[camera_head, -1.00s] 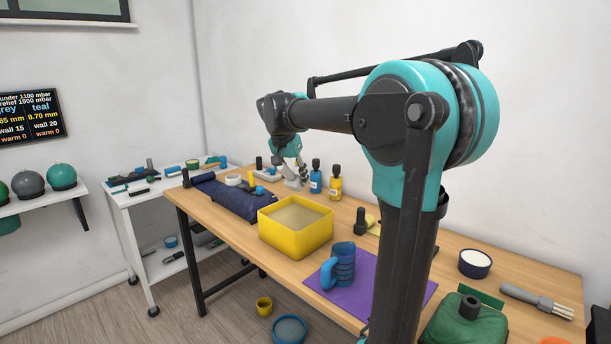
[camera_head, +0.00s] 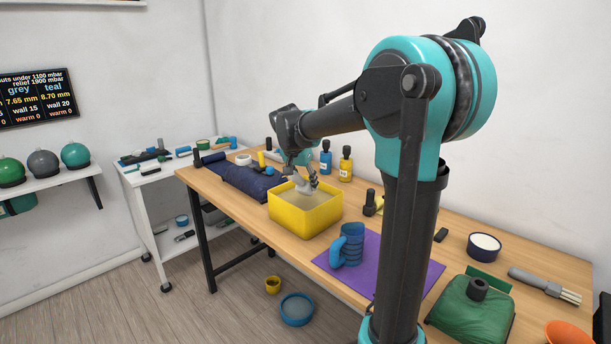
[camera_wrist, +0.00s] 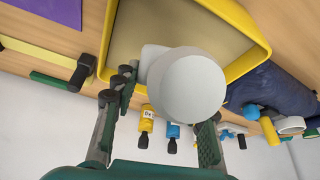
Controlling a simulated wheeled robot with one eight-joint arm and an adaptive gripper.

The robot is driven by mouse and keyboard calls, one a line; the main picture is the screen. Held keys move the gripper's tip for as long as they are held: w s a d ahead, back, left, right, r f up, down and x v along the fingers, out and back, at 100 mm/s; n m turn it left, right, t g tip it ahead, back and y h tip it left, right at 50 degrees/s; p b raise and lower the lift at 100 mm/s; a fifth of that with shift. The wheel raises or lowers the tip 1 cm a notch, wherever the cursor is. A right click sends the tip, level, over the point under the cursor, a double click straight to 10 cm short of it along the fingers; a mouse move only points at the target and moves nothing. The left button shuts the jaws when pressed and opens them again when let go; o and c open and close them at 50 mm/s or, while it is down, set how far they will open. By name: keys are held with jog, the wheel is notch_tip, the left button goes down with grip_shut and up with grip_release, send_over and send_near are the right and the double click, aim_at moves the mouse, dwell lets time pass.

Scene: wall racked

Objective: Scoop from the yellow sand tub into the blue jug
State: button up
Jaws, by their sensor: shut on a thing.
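The yellow tub (camera_head: 308,224) stands on the wooden table with pale sand (camera_head: 322,199) inside. My gripper (camera_head: 299,168) is over the tub's back left part, shut on a pale grey scoop (camera_head: 305,186). In the wrist view the scoop (camera_wrist: 195,88) fills the space between my fingers (camera_wrist: 165,112) and overlaps the tub (camera_wrist: 258,58). I cannot tell whether the scoop touches the sand or holds any. The blue jug (camera_head: 350,248) stands upright on a purple mat (camera_head: 400,270), right of and nearer than the tub; its handle faces left.
Blue (camera_head: 326,160) and yellow (camera_head: 346,167) bottles stand behind the tub. A dark blue rolled cloth (camera_head: 238,180) lies left of it. A white-filled bowl (camera_head: 484,246) and green bag (camera_head: 470,312) are at the right.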

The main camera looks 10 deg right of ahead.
aim_at(304, 194)
jog(key=shift+f, duration=1.95)
jog(key=shift+f, duration=0.7)
jog(key=shift+a, duration=0.1)
jog(key=shift+s+a+t+h, duration=0.1)
jog(key=shift+s+t+h, duration=0.05)
jog(key=shift+t+h, duration=0.3)
jog(key=shift+s+a+r+t+h, duration=0.1)
jog(key=shift+s+a+t+h, duration=0.05)
jog(key=shift+t+h, duration=0.9)
jog(key=shift+r+t, duration=0.1)
jog(key=shift+t, duration=0.4)
grip_shut()
jog(key=shift+r, duration=0.1)
jog(key=shift+r+t+h, duration=0.4)
jog(key=shift+r+t, duration=0.05)
jog(key=shift+r, duration=1.7)
jog(key=shift+r+t+h, duration=0.4)
jog(key=shift+r+t, duration=0.1)
jog(key=shift+r, duration=1.65)
jog(key=shift+r+t+h, duration=0.4)
jog(key=shift+r+t, duration=0.05)
jog(key=shift+r, duration=1.7)
